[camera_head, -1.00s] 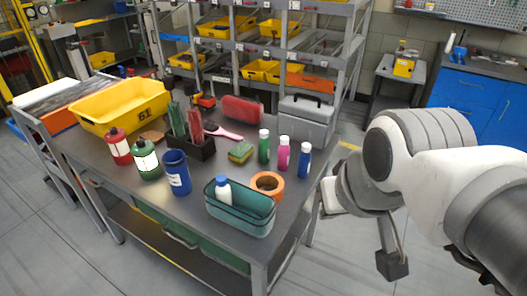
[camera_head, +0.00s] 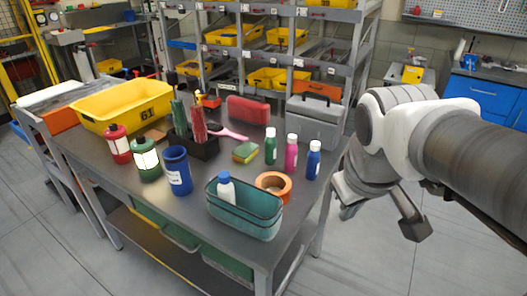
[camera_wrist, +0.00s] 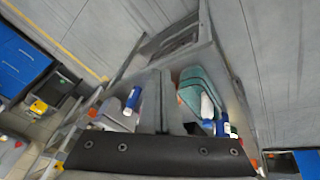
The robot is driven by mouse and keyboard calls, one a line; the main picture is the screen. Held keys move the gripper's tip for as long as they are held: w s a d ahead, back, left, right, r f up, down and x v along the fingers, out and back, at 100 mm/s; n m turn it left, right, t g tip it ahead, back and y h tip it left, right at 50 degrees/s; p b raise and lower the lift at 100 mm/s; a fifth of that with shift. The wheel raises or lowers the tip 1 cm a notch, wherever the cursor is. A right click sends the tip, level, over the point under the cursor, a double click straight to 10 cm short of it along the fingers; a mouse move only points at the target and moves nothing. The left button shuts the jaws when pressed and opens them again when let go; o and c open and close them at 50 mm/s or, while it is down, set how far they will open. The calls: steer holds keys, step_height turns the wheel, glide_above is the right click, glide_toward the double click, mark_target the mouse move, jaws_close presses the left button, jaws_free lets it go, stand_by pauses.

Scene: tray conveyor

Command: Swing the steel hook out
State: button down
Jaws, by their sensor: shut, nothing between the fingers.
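I cannot make out a steel hook in either view. My gripper (camera_wrist: 163,88) is shut and empty; its closed grey fingers show in the middle of the wrist view, above the dark hand. In the head view my arm is at the right, beside the right end of the grey workbench (camera_head: 120,195). In the wrist view the fingers appear in front of the bench, between the teal bin (camera_wrist: 192,76) and the grey toolbox (camera_wrist: 112,112). I cannot tell whether they touch anything.
The bench holds the teal bin (camera_head: 240,222), an orange tape roll (camera_head: 264,181), several bottles, a brush holder (camera_head: 203,150), the grey toolbox (camera_head: 312,125) and a yellow tray (camera_head: 95,112). Shelving (camera_head: 350,62) stands behind. A blue cabinet (camera_head: 485,92) is at right. Floor right of the bench is clear.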

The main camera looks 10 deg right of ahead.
steer(key=w+d+f+n+g+h+b, duration=0.1)
steer(key=w+d+f+n+b, duration=0.15)
steer(key=f, duration=0.25)
steer(key=w+d+f+n+g+b, duration=0.1)
steer(key=w+d+f+b, duration=0.1)
steer(key=d+f, duration=0.15)
steer(key=w+a+f+n+y+b, duration=0.1)
steer(key=w+f+n+y, duration=0.1)
steer(key=w+f, duration=0.4)
steer(key=w+a+f+n+y+b, duration=0.1)
steer(key=w+f, duration=0.6)
steer(key=f, duration=0.8)
steer(key=shift+w+a+n+y+b, duration=0.15)
steer(key=shift+a+n+y+b, duration=0.15)
steer(key=shift+n+y+b, duration=0.7)
steer(key=shift+m, duration=0.25)
steer(key=b+x, duration=0.7)
steer(key=x, duration=1.3)
steer(key=shift+w+a+r, duration=0.2)
steer(key=shift+w+a, duration=0.15)
steer(key=shift+a, duration=0.05)
